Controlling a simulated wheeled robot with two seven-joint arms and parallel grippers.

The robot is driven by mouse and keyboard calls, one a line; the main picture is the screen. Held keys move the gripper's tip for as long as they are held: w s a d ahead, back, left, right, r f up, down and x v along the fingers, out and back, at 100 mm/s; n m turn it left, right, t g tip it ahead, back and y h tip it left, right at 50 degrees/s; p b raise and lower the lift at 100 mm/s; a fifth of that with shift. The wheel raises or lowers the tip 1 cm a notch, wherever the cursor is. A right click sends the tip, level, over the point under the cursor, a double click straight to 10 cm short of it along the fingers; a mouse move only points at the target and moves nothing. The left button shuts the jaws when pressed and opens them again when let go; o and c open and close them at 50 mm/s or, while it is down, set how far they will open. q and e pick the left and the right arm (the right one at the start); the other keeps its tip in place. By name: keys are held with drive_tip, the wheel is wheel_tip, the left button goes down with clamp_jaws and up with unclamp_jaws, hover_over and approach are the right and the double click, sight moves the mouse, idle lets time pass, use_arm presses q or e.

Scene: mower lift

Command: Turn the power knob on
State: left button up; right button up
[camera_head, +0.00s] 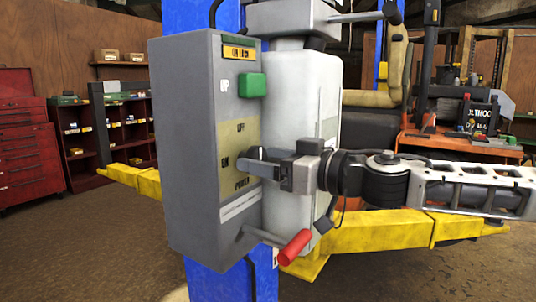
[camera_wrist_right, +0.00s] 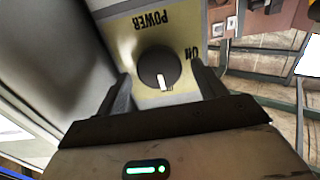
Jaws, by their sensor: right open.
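The grey control box (camera_head: 190,150) stands on the blue lift post, with a yellow power panel (camera_head: 240,138) marked OFF above, ON at left and POWER below. The round black power knob (camera_wrist_right: 152,66) shows in the right wrist view; its white pointer aims down in that picture, away from POWER and not at ON, toward the OFF side. My right gripper (camera_head: 250,166) is open at the panel and hides the knob in the head view. In the wrist view its fingers (camera_wrist_right: 163,78) stand on either side of the knob, with gaps visible. My left gripper is out of view.
A green button (camera_head: 252,86) sits above the panel on the box. A red-handled lever (camera_head: 294,247) sticks out below my right wrist. Yellow lift arms (camera_head: 380,232) extend behind. A red tool chest (camera_head: 28,140) stands far left; open floor lies between.

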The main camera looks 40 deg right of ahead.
drive_tip(key=c, duration=1)
drive_tip(key=shift+o, duration=0.2)
